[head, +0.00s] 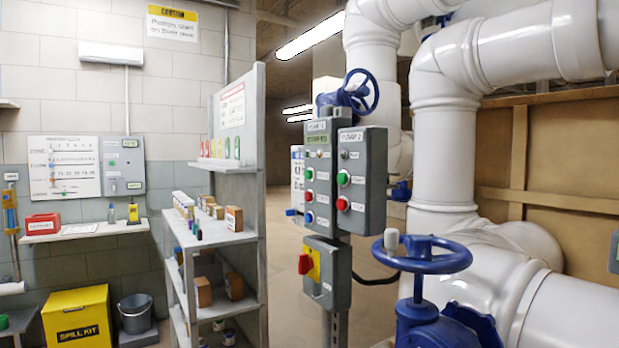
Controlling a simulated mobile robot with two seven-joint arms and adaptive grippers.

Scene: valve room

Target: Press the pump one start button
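The pump one control box (320,150) is grey and labelled PUMP 1. It is mounted on a post in the middle of the head view. Its front carries a green button (309,174), a red button (309,196) and a blue button (309,217) in a column, with a small green display near the top. The small labels beside the buttons are too small to read surely. Neither of my grippers is in view, and nothing touches the buttons.
A PUMP 2 box (362,170) with green and red buttons stands close on the right. A box with a red-and-yellow switch (313,262) hangs below. A blue handwheel (428,256) and white pipes (445,150) crowd the right. A grey shelf (222,245) stands left.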

